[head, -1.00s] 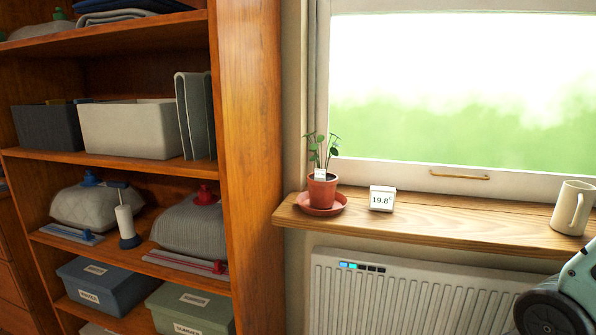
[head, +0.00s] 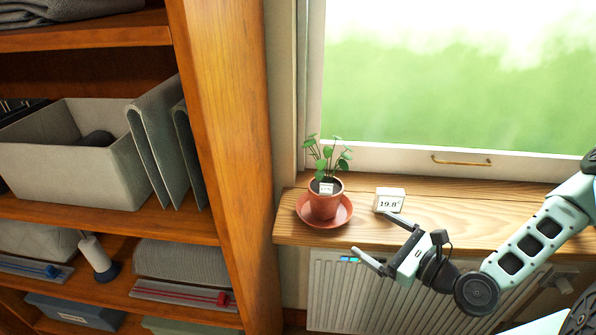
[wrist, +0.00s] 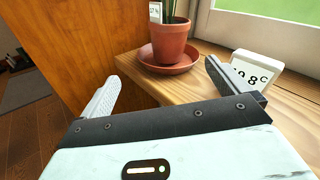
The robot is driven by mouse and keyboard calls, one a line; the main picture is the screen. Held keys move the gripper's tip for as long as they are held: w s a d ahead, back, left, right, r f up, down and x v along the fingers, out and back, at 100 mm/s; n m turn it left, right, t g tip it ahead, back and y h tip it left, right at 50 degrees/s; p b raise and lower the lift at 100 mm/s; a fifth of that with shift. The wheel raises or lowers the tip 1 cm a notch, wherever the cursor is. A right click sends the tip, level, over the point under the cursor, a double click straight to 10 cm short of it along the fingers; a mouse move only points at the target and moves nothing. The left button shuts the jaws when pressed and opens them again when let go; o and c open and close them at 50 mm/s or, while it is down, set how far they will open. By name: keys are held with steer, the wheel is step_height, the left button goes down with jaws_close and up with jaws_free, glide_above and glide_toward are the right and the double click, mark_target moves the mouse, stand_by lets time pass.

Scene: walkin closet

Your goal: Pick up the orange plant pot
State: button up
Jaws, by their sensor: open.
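The orange plant pot (head: 324,203) stands upright on an orange saucer (head: 342,217) at the left end of the wooden windowsill. A green plant grows in it, and a small white tag is on its front. In the wrist view the pot (wrist: 171,42) is beyond my fingers, near the top middle, with its saucer (wrist: 160,68) under it. My gripper (head: 372,239) is open and empty, in front of the sill's front edge and to the right of the pot. It also shows in the wrist view (wrist: 160,85), apart from the pot.
A white display reading 19.8 (head: 390,200) stands on the windowsill (head: 455,215), close to my right finger in the wrist view. A wooden shelf unit (head: 225,150) rises left of the sill. A white radiator (head: 330,290) is below. The sill right of the display is bare.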

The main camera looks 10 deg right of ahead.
steer(key=r+m+t, duration=0.1)
steer(key=b, duration=0.7)
glide_toward(338, 198)
steer(key=shift+m, duration=0.4)
steer(key=x, duration=0.2)
steer(key=f+x, duration=0.1)
steer(key=x, duration=0.1)
steer(key=shift+h, duration=0.3)
steer(key=x, duration=0.2)
steer(key=r+x, duration=0.1)
steer(key=x, duration=0.1)
steer(key=shift+w+a+p, duration=0.25)
steer(key=shift+w+p, duration=0.1)
steer(key=shift+p+x, duration=1.05)
steer(key=shift+x, duration=1.75)
steer(key=shift+f, duration=0.1)
steer(key=c, duration=1.3)
